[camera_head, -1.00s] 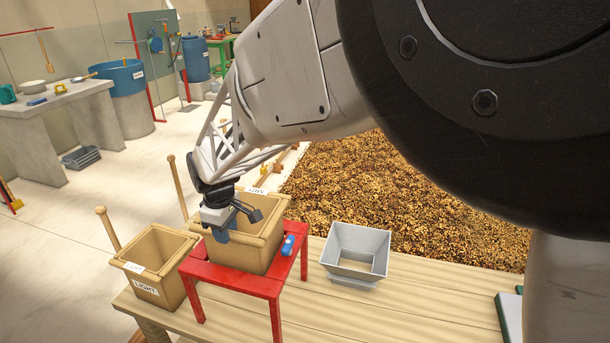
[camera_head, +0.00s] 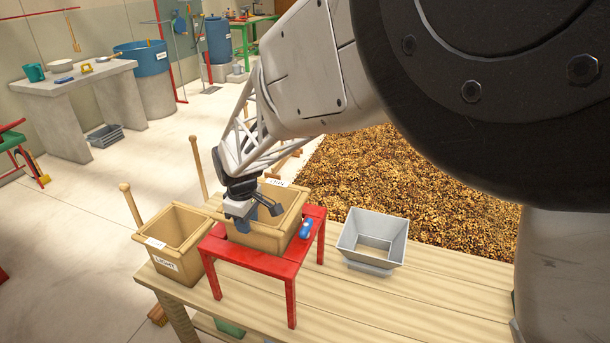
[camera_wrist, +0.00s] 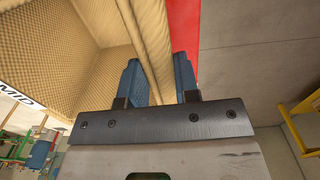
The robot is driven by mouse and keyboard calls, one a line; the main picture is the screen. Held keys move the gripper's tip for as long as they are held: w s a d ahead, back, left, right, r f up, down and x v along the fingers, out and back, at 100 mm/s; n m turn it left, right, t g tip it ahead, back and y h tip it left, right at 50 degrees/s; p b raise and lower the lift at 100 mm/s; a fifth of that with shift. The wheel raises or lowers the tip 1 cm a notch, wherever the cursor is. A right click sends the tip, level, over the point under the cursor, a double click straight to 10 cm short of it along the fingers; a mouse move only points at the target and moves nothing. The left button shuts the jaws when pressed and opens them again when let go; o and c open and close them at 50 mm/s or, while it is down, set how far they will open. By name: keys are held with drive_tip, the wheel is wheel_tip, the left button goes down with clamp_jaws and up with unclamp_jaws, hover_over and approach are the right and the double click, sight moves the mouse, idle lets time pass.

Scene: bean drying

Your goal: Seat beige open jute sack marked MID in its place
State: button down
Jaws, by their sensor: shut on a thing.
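The beige open jute sack marked MID (camera_head: 262,240) stands upright in the red stand (camera_head: 238,262), its lower part hidden by the stand's top frame. Its white label shows at the far rim in the head view, and MID can be read at the left edge of the wrist view. My gripper (camera_head: 239,222) is at the sack's near-left rim. In the wrist view my gripper (camera_wrist: 160,80) has one blue finger on each side of the rolled sack rim (camera_wrist: 148,50), shut on it. Whether the sack's bottom rests on anything is hidden.
A beige sack marked LIGHT (camera_head: 180,250) stands close on the left. A blue piece (camera_head: 306,228) sits on the stand's right side. A grey hopper (camera_head: 372,240) stands right on the wooden table (camera_head: 400,300). Beans (camera_head: 400,180) lie spread behind.

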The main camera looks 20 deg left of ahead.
sight(251, 248)
drive_tip(key=shift+f, duration=3.55)
drive_tip(key=c, duration=0.8)
unclamp_jaws()
drive_tip(key=shift+r, duration=0.1)
drive_tip(key=shift+r, duration=3.85)
